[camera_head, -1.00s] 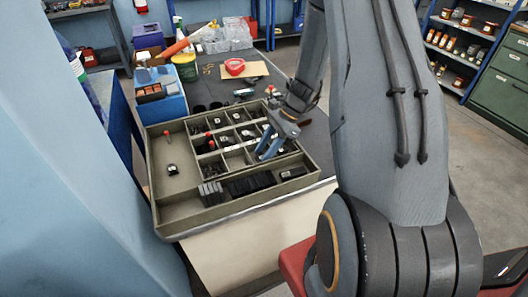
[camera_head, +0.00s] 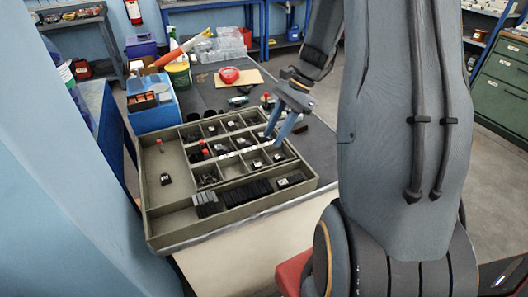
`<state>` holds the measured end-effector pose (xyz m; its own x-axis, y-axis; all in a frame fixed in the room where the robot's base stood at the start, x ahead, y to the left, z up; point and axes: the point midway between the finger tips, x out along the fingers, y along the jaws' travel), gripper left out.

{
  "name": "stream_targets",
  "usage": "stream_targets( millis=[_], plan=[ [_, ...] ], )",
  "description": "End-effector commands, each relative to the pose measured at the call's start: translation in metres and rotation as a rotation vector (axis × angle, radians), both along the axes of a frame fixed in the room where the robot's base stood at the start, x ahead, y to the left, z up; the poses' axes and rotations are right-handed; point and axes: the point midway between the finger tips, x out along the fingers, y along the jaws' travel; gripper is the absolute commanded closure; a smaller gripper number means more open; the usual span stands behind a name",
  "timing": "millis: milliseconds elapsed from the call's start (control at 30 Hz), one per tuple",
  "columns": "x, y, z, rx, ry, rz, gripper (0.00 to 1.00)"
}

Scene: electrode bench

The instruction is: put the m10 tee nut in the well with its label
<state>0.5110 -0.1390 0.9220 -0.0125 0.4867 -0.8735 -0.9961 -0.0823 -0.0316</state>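An olive-grey sorting tray (camera_head: 149,213) lies on the bench, split into small wells with a wide bay at the left and a long bay in front. A small dark piece with a pale face (camera_head: 165,180) and a red-topped piece (camera_head: 160,146) lie apart in the left bay. Several wells hold dark small parts. I cannot tell which piece is the m10 tee nut, and the labels are too small to read. My gripper (camera_head: 276,137) points down over the wells at the tray's right side. Its two blue-grey fingers are apart, with nothing visible between them.
Dark blocks (camera_head: 248,190) fill part of the front bay. The dark bench top right of the tray is clear.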

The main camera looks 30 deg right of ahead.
Motion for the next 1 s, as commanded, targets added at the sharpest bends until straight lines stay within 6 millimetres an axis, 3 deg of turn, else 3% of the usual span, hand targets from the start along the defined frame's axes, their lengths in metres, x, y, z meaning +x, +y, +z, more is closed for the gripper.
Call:
stream_targets(
  millis=[200,400,500,700,1000],
  plan=[
    [-0.058,0.074,0.017,-0.222,-0.160,0.561,0.66],
    [-0.111,0.118,0.027,-0.382,-0.336,1.106,0.66],
    [-0.128,0.130,0.029,-0.426,-0.399,1.290,0.66],
    [-0.141,0.139,0.029,-0.458,-0.452,1.441,0.66],
    [-0.141,0.139,0.029,-0.457,-0.452,1.441,0.66]
  ],
)
